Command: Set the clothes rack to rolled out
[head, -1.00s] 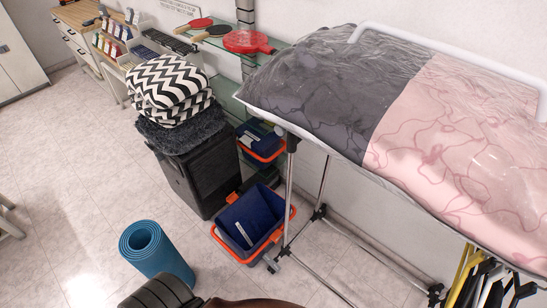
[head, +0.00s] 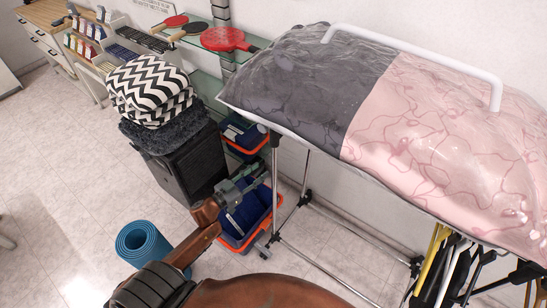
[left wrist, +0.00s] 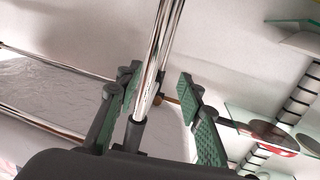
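The clothes rack stands on the right in the head view, with chrome posts (head: 275,190) and a bottom frame on the tiled floor. A plastic-wrapped grey and pink bedding bundle (head: 420,140) lies on top of it. My left gripper (head: 256,176) is at the rack's near left upright, below the bundle. In the left wrist view, the gripper (left wrist: 160,82) is open, with a chrome post (left wrist: 163,50) between its green-padded fingers, closer to the left finger. Contact cannot be made out. My right gripper is not in view.
A dark bin (head: 185,165) carries patterned cushions (head: 150,90). A blue rolled mat (head: 140,242) stands at the front. Hangers (head: 455,270) hang at the rack's right. Floor at left is clear.

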